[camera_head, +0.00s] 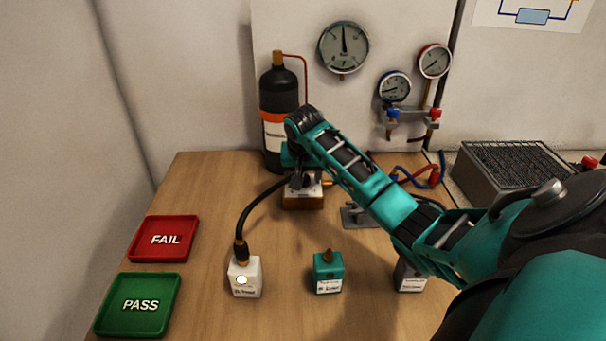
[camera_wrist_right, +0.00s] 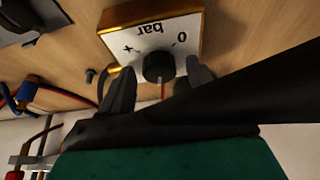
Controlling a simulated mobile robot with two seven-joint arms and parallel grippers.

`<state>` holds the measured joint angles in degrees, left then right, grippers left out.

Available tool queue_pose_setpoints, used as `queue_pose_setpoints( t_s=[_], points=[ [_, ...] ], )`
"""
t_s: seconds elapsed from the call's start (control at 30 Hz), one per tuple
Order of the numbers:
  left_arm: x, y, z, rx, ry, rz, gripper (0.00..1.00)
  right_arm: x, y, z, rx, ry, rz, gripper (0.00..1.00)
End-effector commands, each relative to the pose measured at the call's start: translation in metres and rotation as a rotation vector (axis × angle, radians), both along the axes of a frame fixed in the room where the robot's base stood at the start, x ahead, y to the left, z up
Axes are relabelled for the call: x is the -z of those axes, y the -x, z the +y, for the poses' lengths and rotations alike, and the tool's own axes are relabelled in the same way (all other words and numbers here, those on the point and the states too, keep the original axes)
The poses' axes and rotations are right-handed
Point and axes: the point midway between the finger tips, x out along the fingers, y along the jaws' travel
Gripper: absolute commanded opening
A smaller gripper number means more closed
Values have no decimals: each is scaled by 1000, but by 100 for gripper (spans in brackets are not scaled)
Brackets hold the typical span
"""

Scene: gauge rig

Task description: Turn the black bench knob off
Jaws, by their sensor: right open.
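The black bench knob (camera_wrist_right: 158,67) is on a white plate marked "bar", "0" and "+", which appears upside down in the right wrist view. The plate tops a brass-edged block (camera_head: 303,201), seen in the head view below my right wrist. My right gripper (camera_wrist_right: 158,82) is open, with one dark finger on each side of the knob. I cannot tell whether the fingers touch it. A thin red line shows beside the knob. In the head view the knob is mostly hidden by my right arm. My left gripper is not in view.
A black cylinder (camera_head: 279,100) stands behind the block. A black hose (camera_head: 257,208) runs to a white unit (camera_head: 244,280). A teal unit (camera_head: 328,274) stands in front. Red FAIL (camera_head: 165,258) and green PASS (camera_head: 119,329) trays lie left. A metal box (camera_head: 480,185) is right.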

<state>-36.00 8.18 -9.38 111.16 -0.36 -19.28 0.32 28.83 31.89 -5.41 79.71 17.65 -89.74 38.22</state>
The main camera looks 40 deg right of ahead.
Motion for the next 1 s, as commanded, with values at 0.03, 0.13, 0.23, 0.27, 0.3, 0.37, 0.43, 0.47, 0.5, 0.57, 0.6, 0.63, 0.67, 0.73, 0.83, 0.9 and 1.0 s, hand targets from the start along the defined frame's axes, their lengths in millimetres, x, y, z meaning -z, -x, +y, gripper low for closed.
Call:
queue_pose_setpoints(
  t_s=[0.03, 0.13, 0.23, 0.27, 0.3, 0.37, 0.43, 0.47, 0.5, 0.57, 0.6, 0.63, 0.67, 0.73, 0.83, 0.9, 1.0],
  points=[
    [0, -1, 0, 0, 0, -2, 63, 0, 0, 0, 0, 0, 0, 63],
    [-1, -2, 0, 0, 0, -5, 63, 0, 0, 0, 0, 0, 0, 60],
    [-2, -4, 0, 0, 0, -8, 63, 0, 0, 0, 0, 0, 0, 50],
    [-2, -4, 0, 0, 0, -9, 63, 0, 0, 0, 0, 0, 0, 47],
    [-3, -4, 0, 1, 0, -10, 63, 0, 0, 0, 0, 0, 0, 44],
    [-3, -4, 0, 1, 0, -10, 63, 0, 0, 0, 0, 0, 0, 38],
    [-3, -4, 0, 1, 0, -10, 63, -1, 0, 0, 0, 0, 0, 31],
    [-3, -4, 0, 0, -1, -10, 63, -1, 0, 0, 0, 0, 0, 28],
    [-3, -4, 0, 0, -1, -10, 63, -1, 0, 0, 0, 0, 0, 24],
    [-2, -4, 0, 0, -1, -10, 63, -1, 0, 0, 0, 0, 0, 19],
    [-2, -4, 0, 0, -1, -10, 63, -1, 0, 0, 0, 0, 0, 15],
    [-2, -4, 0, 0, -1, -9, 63, -1, 0, 0, 0, 0, 0, 12],
    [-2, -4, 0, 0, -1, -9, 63, -1, 0, 0, 0, 0, 0, 9],
    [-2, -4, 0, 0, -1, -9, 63, -1, 0, 0, 0, 0, 0, 7],
    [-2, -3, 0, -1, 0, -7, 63, -1, 0, 0, -5, 0, 0, 7],
    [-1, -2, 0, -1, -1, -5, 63, -1, 0, 0, -15, 0, 0, 7],
    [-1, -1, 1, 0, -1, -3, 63, -1, 0, 0, -42, 0, 0, 7]
  ],
)
